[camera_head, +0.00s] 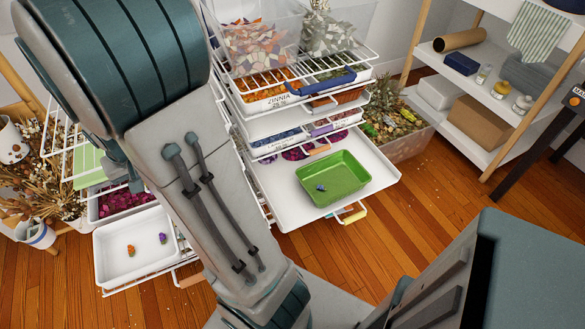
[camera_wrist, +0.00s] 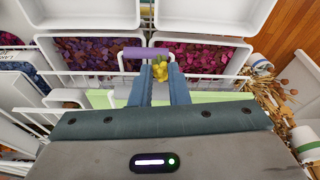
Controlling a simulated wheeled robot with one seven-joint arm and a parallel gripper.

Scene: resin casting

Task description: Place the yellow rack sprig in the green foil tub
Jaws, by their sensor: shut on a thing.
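The yellow rack sprig (camera_wrist: 161,72) shows in the wrist view as a small yellow piece between the fingertips of my gripper (camera_wrist: 160,67). My gripper is shut on it, above a rack with drawers of dried petals. In the head view my arm covers the gripper and the sprig. The green foil tub (camera_head: 347,172) sits on a pulled-out white shelf right of my arm, with a small blue piece (camera_head: 320,188) inside. In the wrist view the tub does not show.
A purple handle (camera_wrist: 145,53) lies just beyond my fingertips. A white tray (camera_head: 104,262) at the lower left holds an orange piece (camera_head: 130,250) and a purple piece (camera_head: 163,238). Wire drawers (camera_head: 300,95) rise behind the tub. The shelf around the tub is mostly bare.

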